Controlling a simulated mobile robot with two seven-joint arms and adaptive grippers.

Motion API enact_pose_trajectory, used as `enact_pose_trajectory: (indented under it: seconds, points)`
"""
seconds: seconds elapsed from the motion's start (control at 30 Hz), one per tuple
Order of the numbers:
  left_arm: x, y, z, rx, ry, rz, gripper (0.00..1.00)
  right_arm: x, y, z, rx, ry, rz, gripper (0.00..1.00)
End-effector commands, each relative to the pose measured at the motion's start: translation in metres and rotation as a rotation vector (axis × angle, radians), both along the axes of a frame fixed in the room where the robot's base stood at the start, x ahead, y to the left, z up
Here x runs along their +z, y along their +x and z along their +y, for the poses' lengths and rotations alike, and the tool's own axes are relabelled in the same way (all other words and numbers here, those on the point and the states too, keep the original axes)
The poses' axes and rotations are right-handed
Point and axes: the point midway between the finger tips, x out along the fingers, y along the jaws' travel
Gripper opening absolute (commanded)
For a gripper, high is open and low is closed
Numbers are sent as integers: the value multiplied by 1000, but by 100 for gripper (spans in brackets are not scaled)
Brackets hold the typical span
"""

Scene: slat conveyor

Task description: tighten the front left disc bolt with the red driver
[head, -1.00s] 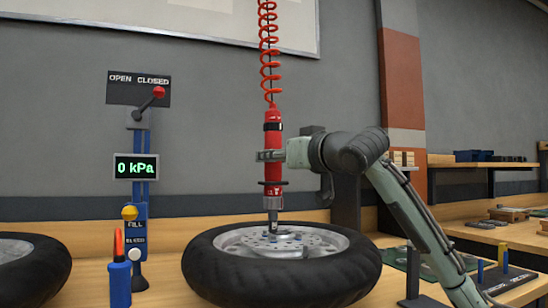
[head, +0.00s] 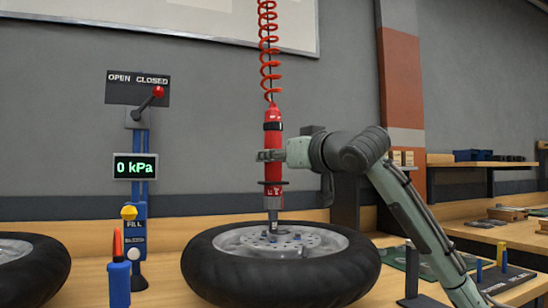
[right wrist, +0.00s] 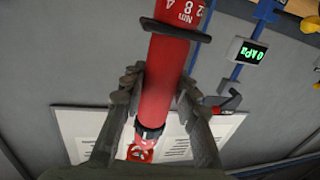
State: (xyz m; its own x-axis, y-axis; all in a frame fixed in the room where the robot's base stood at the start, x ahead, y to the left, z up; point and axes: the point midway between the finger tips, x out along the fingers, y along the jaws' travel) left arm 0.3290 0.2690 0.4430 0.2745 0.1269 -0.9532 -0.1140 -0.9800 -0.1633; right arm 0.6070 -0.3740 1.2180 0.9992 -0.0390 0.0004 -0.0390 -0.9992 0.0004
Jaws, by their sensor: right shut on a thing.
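The red driver (head: 273,172) hangs upright from a red coiled hose. My right gripper (head: 268,156) is shut around its body; the right wrist view shows the red driver (right wrist: 170,70) between both fingers (right wrist: 155,97). The wheel (head: 281,265) lies flat on the bench, with a silver brake disc (head: 305,240) on top. The driver's tip (head: 273,226) points down at the disc, left of its middle, at or just above a bolt; I cannot tell if they touch. Small bluish bolts show on the disc. My left gripper is not in view.
A blue post with a red-knobbed lever (head: 158,91), a 0 kPa display (head: 136,167) and a yellow knob (head: 129,212) stands left of the wheel. A blue holder with an orange-tipped tool (head: 118,270) stands in front. Another tyre (head: 30,270) lies at far left.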

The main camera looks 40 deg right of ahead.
Motion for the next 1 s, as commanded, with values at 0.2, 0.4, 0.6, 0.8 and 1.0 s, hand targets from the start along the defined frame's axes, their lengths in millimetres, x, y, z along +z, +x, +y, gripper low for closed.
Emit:
enact_pose_trajectory:
  seconds: [0.2,0.4,0.6,0.8,1.0]
  points:
    - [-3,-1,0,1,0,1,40,-3,0,0,0,0,-1,0]
    - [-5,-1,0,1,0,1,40,-6,0,0,0,0,-1,0]
    - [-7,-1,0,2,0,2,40,-9,0,0,0,0,-1,0]
    - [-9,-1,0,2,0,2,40,-12,0,0,0,0,0,0]
    - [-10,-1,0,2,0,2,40,-14,0,0,0,0,0,0]
